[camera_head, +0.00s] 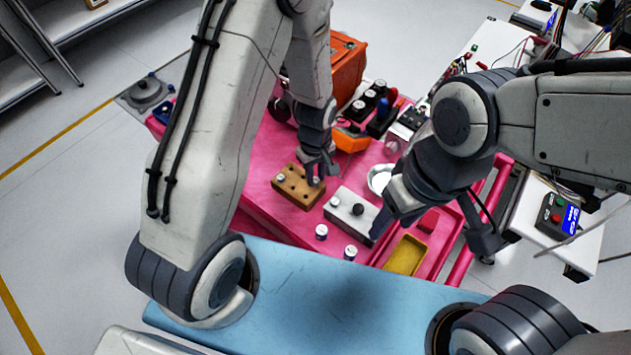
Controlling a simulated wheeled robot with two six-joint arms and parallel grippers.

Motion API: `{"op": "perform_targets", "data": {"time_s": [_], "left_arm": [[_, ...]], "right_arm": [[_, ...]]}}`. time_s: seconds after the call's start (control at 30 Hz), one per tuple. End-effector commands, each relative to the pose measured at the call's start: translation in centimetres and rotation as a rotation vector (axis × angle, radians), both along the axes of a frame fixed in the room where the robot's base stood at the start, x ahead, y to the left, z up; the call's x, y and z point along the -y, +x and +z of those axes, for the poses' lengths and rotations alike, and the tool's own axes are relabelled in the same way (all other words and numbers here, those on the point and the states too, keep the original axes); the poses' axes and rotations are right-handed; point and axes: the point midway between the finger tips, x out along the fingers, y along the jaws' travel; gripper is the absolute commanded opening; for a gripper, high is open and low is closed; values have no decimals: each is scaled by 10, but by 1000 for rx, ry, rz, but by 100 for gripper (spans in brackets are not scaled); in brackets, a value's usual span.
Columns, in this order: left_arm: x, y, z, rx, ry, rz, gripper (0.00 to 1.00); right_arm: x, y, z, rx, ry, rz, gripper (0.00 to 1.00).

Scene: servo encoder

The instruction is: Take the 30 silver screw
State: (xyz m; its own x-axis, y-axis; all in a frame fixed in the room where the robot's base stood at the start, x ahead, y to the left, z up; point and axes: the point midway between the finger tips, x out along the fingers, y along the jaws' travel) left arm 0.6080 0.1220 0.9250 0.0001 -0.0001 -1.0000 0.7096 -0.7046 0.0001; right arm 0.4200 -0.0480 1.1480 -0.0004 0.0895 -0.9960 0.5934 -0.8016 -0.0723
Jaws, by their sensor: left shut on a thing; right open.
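A brown block with holes (291,195) lies on the pink work surface (262,205). One small silver-topped piece (281,177) stands at its left end. My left gripper (317,174) is at the block's right end, shut on a small silver piece (315,183) that looks like a silver screw; the fingers hide most of it. I cannot tell whether it is still in a hole. My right gripper (380,226) is open beside the right end of a pale grey block (343,214). That block carries a silver piece (335,202) and a black knob (358,209).
Two small white-and-dark cylinders (321,232) (350,252) stand in front. A yellow tray (405,256) and red block (428,220) lie at right. A white dish (379,180) sits behind my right gripper. An orange case (346,72) and dark-bodied parts (382,108) fill the back.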

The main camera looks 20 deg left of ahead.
Motion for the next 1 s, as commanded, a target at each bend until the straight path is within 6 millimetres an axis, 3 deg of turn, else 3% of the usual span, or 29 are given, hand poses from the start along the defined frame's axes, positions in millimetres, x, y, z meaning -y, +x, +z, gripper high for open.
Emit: {"op": "perform_targets", "data": {"time_s": [0.03, 0.53, 1.0], "left_arm": [[0, 0, 11, 0, 0, 0, 0], [0, 0, 60, 1, -1, 0, 0], [1, 0, 61, 0, 0, -1, 0]], "right_arm": [[0, 0, 10, 0, 0, 0, 55], [0, 0, 52, 0, 0, 0, 55], [0, 0, 52, 0, 0, 1, 55]]}}
